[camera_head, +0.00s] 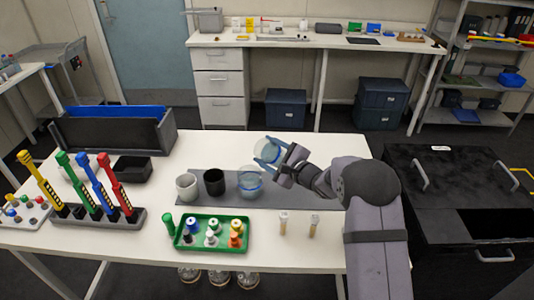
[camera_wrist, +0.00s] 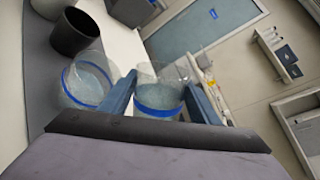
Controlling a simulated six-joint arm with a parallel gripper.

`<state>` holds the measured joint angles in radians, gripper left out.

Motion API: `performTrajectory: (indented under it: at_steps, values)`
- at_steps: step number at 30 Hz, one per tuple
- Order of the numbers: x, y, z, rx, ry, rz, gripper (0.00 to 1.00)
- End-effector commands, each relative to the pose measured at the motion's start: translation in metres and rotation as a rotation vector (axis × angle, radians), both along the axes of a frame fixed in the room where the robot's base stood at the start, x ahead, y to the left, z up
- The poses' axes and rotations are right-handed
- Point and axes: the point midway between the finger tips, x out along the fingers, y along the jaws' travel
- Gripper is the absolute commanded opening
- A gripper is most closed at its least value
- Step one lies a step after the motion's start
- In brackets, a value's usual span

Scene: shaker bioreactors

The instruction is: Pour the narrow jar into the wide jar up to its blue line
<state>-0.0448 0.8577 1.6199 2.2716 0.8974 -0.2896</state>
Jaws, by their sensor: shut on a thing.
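My gripper (camera_head: 268,152) is shut on a clear jar with a blue line (camera_wrist: 158,98), its blue fingers on either side. The held jar (camera_head: 271,153) is above the table and looks tilted; its lower part looks cloudy in the wrist view. A second clear jar with a blue line (camera_head: 250,181) stands on the grey mat (camera_head: 310,199), just in front of and left of the held jar in the head view. It also shows left of my gripper in the wrist view (camera_wrist: 85,82). I cannot tell the exact liquid levels or whether liquid is flowing.
A black cup (camera_head: 214,182) and a white cup (camera_head: 187,187) stand left of the standing jar. A green tray (camera_head: 183,240) with several bottles and two small vials (camera_head: 283,222) lie in front. Coloured pipettes (camera_head: 80,182) stand at left. The table behind the jars is clear.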

Motion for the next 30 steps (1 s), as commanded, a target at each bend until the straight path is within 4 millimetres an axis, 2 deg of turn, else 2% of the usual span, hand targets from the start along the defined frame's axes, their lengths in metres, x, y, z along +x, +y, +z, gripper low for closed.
performTrajectory:
  at_steps: [30]
  values:
    - [-0.0003,0.0012,0.0009,-0.092,-0.059,0.0,0.21]
